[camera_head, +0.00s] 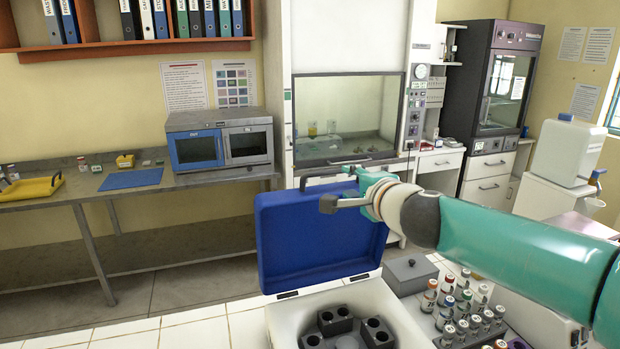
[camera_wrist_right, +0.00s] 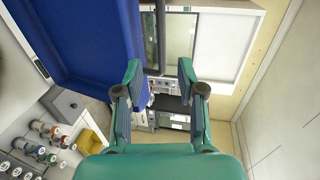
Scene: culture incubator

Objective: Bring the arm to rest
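My right arm (camera_head: 530,240) reaches in from the right edge of the head view. Its gripper (camera_head: 318,193) is in front of, or beside, the raised blue lid (camera_head: 320,240) of a white benchtop device; I cannot tell whether they touch. In the right wrist view the two fingers of this gripper (camera_wrist_right: 160,78) stand apart with nothing between them. The blue lid (camera_wrist_right: 85,40) fills the upper left there, close to the left finger. My left gripper is not in view.
The white device (camera_head: 288,318) stands open, with dark holders (camera_head: 335,320) inside. A rack of several capped vials (camera_head: 465,318) and a grey lidded box (camera_head: 408,275) stand right of it, under my arm. A fume hood (camera_head: 345,120) and dark cabinet (camera_head: 500,85) stand behind.

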